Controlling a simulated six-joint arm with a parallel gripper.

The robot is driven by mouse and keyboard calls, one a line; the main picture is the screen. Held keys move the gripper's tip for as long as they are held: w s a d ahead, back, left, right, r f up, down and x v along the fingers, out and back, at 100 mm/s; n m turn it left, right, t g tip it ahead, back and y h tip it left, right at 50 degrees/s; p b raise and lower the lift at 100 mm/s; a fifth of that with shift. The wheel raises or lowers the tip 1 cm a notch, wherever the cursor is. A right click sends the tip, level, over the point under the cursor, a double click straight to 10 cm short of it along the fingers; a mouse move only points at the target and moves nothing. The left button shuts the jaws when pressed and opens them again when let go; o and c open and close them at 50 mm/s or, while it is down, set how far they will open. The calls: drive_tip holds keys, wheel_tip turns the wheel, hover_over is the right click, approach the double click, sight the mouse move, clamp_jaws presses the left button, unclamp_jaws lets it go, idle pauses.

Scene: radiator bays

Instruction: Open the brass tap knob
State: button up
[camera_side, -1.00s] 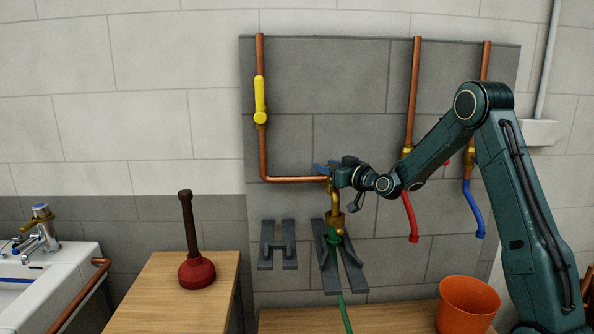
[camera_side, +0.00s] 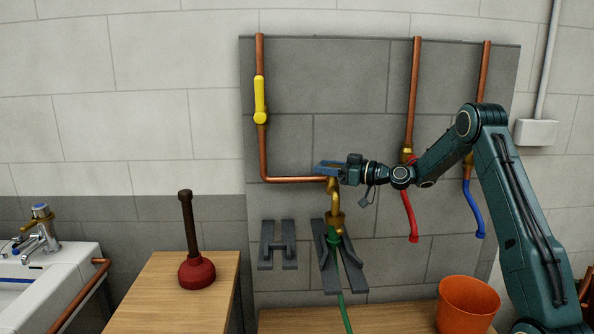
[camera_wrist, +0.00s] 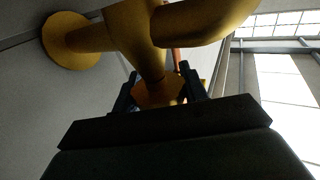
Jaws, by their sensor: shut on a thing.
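The brass tap (camera_side: 336,203) stands out from the grey wall panel, below the end of a copper pipe. Its knob (camera_wrist: 160,92) shows in the wrist view between the two blue fingers of my gripper (camera_wrist: 158,90). In the side view my gripper (camera_side: 328,168) reaches in from the right at the top of the tap, and its fingers hide the knob there. The gripper is shut on the knob. In the wrist view the tap's body (camera_wrist: 135,30), round wall flange (camera_wrist: 70,40) and curved spout (camera_wrist: 205,18) lie close to the fingers.
A green hose (camera_side: 342,270) hangs below the tap, beside grey brackets (camera_side: 278,245). A yellow-handled valve (camera_side: 260,100) is up left. Red (camera_side: 409,215) and blue (camera_side: 473,208) handles hang right. An orange bucket (camera_side: 467,305) and a plunger (camera_side: 197,270) stand lower down.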

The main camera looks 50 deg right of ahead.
drive_tip(key=shift+n+g+y, duration=0.3)
drive_tip(key=shift+n+y, duration=0.2)
drive_tip(key=shift+y, duration=0.3)
drive_tip(key=shift+a, duration=0.1)
drive_tip(key=o, duration=1)
drive_tip(key=shift+s, duration=0.1)
drive_tip(key=v, duration=0.7)
drive_tip(key=shift+s, duration=0.1)
